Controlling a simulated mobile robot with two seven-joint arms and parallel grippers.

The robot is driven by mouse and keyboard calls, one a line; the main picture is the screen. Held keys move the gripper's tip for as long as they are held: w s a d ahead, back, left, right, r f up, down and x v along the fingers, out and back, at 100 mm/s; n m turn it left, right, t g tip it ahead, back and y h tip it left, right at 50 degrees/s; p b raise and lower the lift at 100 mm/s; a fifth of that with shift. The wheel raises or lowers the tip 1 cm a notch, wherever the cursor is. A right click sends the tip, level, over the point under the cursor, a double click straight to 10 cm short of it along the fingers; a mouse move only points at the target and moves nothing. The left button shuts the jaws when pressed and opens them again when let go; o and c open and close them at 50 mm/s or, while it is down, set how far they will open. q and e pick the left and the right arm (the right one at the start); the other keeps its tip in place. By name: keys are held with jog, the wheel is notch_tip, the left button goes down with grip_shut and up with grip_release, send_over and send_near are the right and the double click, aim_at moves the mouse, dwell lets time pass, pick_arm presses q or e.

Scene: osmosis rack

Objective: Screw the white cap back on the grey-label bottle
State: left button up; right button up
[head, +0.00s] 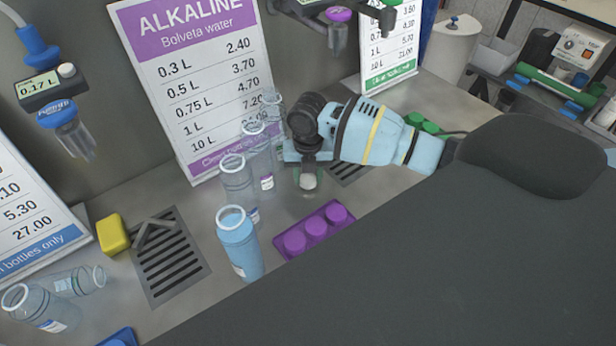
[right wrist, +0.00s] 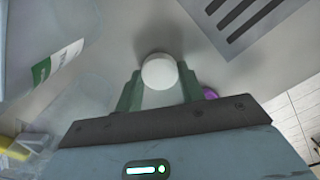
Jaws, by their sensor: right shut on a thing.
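My right gripper (head: 308,172) points down over the counter, its green fingers shut on a round white cap (head: 308,182). In the right wrist view the white cap (right wrist: 160,72) sits between the fingertips (right wrist: 158,84). No bottle shows under the cap. To the left stand several clear bottles, among them an open one filled with blue water (head: 240,243) and an open upright one behind it (head: 236,178). Their labels are too small for me to tell which is grey. My left gripper is not in view.
A purple tray with round caps (head: 312,232) lies in front of my right gripper. The purple price sign (head: 205,90) stands behind the bottles. A drain grate (head: 170,262), yellow sponge (head: 112,234) and two bottles, one lying (head: 82,282), are at left.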

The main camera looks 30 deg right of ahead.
jog(key=r, duration=0.1)
jog(key=s+r, duration=0.1)
jog(key=shift+a+r, duration=0.35)
jog(key=shift+a, duration=0.05)
jog(key=s+a, duration=0.3)
jog(key=s+a+r, duration=0.1)
jog(key=s+a, duration=0.2)
jog(key=s, duration=0.1)
jog(key=s+a, duration=0.3)
jog(key=s, duration=0.1)
jog(key=shift+a+r+p, duration=0.15)
jog(key=shift+a+p, duration=0.15)
jog(key=shift+a, duration=0.1)
jog(key=m, duration=0.1)
jog(key=r+m, duration=0.1)
jog(key=m, duration=0.2)
jog(key=shift+w+d+r+m, duration=0.2)
jog(key=shift+w+r+m, duration=0.05)
jog(key=shift+r+m, duration=0.05)
jog(key=m, duration=0.2)
jog(key=r+m, duration=0.1)
jog(key=shift+w+d+r+m, duration=0.1)
jog(key=shift+d+r+m, duration=0.05)
jog(key=shift+m, duration=0.25)
notch_tip(320, 180, up, 7)
jog(key=d+m, duration=0.1)
jog(key=m, duration=2)
jog(key=shift+w+d+m, duration=0.2)
jog(key=shift+d+m, duration=0.1)
jog(key=shift+d, duration=0.05)
